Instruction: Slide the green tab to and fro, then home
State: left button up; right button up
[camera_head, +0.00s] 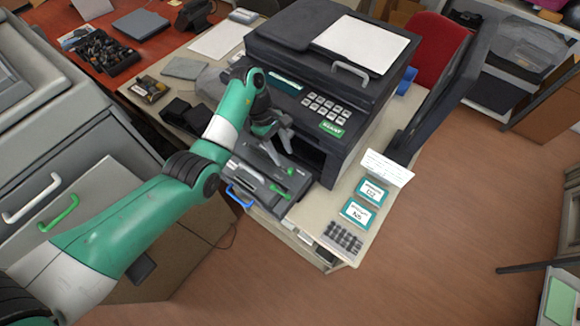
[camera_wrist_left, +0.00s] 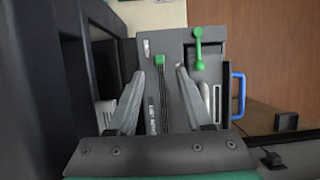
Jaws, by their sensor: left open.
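The green tab (camera_wrist_left: 160,60) sits at the far end of a narrow dark slot on the grey toner unit (camera_wrist_left: 178,45) in the left wrist view. The tab also shows in the head view (camera_head: 291,171), on the unit (camera_head: 243,178) in front of the printer. My left gripper (camera_wrist_left: 160,70) is open, with its fingers above the unit on either side of the slot line. The tab shows between and just beyond the fingertips; I cannot tell the height gap. In the head view the left gripper (camera_head: 279,146) hangs over the unit. My right gripper is not in view.
A green lever (camera_wrist_left: 198,48) and a blue handle (camera_wrist_left: 238,95) lie right of the tab. The dark printer (camera_head: 330,90) stands close beside the unit. Two labelled cards (camera_head: 357,212) and small dark pieces (camera_head: 343,238) lie near the table edge.

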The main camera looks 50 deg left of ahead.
aim_at(290, 169)
pick_arm(q)
jog(key=b+x, duration=0.1)
jog(key=x, duration=0.5)
jog(key=shift+d+f, duration=0.15)
jog(key=shift+f, duration=0.15)
jog(key=shift+c, duration=0.2)
grip_shut()
dwell(0.8)
